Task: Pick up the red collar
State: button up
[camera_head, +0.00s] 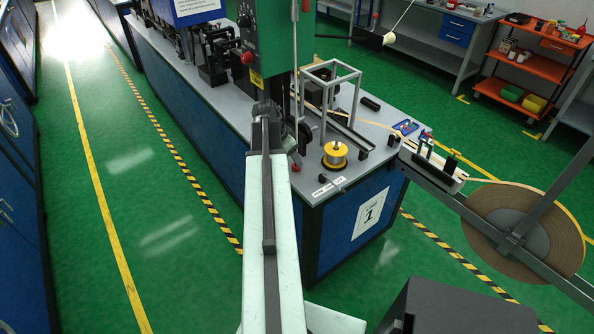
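I cannot make out a red collar for certain. A small red part (426,134) shows at the bench's right corner, beside a small blue tray (405,127); its shape is too small to tell. Another small red piece (295,168) shows low on the machine, close to the right of my arm. My arm reaches up the middle of the view over the bench edge. Its dark far end (266,110) is in front of the green machine column. The fingers cannot be made out, nor whether they hold anything.
The grey-topped blue bench (338,185) carries a wire frame (330,85) and a yellow spool (335,154). A large brown tape reel (482,212) hangs on a grey bar at right. An orange shelf cart (540,60) stands behind. Green floor at left is clear.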

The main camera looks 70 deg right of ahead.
jog(key=b+x, duration=0.1)
jog(key=x, duration=0.1)
jog(key=b+x, duration=0.3)
jog(key=x, duration=0.1)
jog(key=shift+w+b, duration=0.25)
jog(key=shift+b, duration=0.15)
jog(key=shift+r, duration=0.15)
grip_shut()
jog(key=shift+r+p, duration=0.15)
jog(key=shift+p, duration=0.15)
